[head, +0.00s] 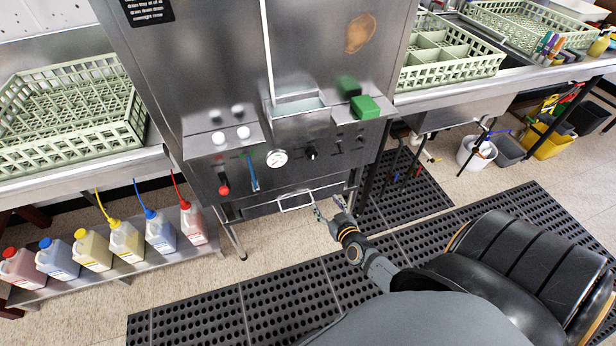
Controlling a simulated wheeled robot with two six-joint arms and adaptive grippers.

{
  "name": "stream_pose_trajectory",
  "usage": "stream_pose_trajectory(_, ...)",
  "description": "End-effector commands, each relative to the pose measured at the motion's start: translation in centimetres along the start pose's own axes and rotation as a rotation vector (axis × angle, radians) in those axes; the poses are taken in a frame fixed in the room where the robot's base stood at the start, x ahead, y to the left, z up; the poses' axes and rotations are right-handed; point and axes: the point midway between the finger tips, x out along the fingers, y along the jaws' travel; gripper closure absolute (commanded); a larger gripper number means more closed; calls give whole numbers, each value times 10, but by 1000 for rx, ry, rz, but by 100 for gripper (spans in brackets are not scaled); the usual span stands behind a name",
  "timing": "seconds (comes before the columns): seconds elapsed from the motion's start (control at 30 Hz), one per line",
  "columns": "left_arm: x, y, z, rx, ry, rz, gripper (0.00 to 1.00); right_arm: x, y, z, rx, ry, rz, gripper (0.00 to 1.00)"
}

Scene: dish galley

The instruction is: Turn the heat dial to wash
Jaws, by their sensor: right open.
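The heat dial is most likely the small black knob (312,152) on the steel machine's front panel, right of the round white gauge (277,158). Its markings are too small to read, so its setting cannot be told. My right gripper (327,207) is open and empty, below the panel and close to the wire handle (296,202) of the low drawer. It is apart from the black knob, below it. Whether it touches the handle cannot be told. My left gripper is not in view.
A red knob (224,188) and a blue lever (253,172) are on the panel's left. A green block (365,107) sits on the ledge above. Green racks (72,112) stand on side counters. Bottles (127,240) line a low shelf at left. Black mats (290,290) cover the floor.

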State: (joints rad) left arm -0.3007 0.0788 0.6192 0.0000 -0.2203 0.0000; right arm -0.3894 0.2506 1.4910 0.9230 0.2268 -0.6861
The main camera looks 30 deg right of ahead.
Motion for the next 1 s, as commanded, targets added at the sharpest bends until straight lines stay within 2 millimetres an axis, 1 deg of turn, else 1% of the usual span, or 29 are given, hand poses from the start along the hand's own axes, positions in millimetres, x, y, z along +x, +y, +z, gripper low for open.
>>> stream_pose_trajectory(0.03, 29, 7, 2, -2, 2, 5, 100, 9, 1, -19, 21, 97, 20, 38)
stream_pose_trajectory(0.1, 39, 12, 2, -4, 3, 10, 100, 10, 5, -58, 49, 194, 48, 38)
stream_pose_trajectory(0.2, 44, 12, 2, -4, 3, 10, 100, 6, 8, -90, 75, 265, 73, 38)
stream_pose_trajectory(0.23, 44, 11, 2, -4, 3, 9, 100, 5, 8, -95, 81, 274, 77, 38)
stream_pose_trajectory(0.3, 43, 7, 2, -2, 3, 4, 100, 4, 9, -102, 84, 284, 80, 38)
stream_pose_trajectory(0.37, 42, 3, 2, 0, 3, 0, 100, 5, 9, -104, 85, 284, 81, 38)
stream_pose_trajectory(0.47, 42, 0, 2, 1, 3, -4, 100, 13, 10, -106, 85, 285, 81, 38)
stream_pose_trajectory(0.57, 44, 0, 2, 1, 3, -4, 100, 31, 12, -112, 86, 286, 81, 38)
stream_pose_trajectory(0.7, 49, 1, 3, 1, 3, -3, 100, 61, 14, -119, 86, 286, 81, 38)
stream_pose_trajectory(0.8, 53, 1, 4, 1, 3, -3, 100, 80, 16, -124, 86, 284, 81, 38)
stream_pose_trajectory(0.9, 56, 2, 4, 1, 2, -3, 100, 94, 17, -127, 86, 283, 80, 38)
stream_pose_trajectory(1.0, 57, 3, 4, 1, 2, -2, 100, 101, 18, -129, 85, 281, 80, 38)
